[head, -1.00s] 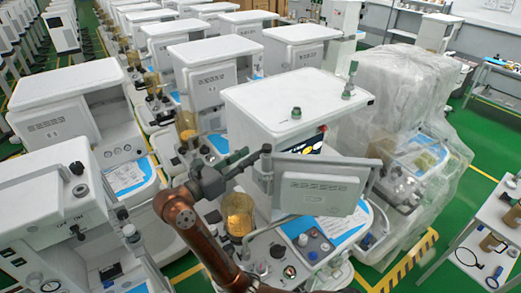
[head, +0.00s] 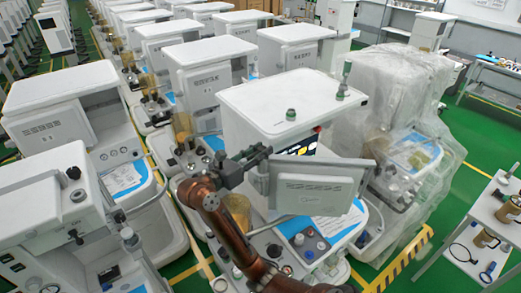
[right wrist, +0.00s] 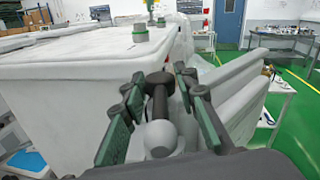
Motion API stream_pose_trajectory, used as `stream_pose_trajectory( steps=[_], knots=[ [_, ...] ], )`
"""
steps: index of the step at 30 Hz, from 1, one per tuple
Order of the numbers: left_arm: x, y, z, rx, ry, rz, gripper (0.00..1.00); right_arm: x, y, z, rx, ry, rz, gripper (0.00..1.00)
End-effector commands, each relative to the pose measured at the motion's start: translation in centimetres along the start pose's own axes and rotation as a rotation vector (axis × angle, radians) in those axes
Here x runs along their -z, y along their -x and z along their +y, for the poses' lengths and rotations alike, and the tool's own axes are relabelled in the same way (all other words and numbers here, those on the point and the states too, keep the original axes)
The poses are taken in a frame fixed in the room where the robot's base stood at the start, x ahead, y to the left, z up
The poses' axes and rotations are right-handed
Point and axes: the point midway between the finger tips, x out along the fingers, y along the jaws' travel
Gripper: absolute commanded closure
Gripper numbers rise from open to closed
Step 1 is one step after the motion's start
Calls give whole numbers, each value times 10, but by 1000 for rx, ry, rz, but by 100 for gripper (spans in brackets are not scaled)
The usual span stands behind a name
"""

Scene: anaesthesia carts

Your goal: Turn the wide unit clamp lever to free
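The cart nearest my right arm has a broad white top (head: 290,95) and a tilted grey panel (head: 312,188) at its front right. My right gripper (head: 256,160) is at the left end of this panel, just in front of the cart body. In the right wrist view the gripper (right wrist: 160,100) has its green-padded fingers apart. A dark upright rod (right wrist: 158,95) with a pale rounded end (right wrist: 161,138) stands between them, with gaps at the pads. I cannot tell whether this rod is the clamp lever. My left gripper is not in view.
A plastic-wrapped cart (head: 395,110) stands close on the right. Another white cart (head: 75,195) stands on the left. A small side table (head: 490,210) with loose parts is at far right. Green floor is free between the wrapped cart and that table.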

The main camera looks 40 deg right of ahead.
Motion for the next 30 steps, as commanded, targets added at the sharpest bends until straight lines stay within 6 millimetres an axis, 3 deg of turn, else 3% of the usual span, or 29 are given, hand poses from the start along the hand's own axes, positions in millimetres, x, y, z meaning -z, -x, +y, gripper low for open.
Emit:
stream_pose_trajectory(
  steps=[5, 17, 30],
  knots=[
    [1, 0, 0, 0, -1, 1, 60, 0, 0, 0, 0, 0, 0, 73],
    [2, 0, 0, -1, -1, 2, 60, 0, 1, 0, 0, 0, 0, 100],
    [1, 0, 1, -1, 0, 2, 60, 0, 1, 0, -1, 0, 0, 100]
  ],
)
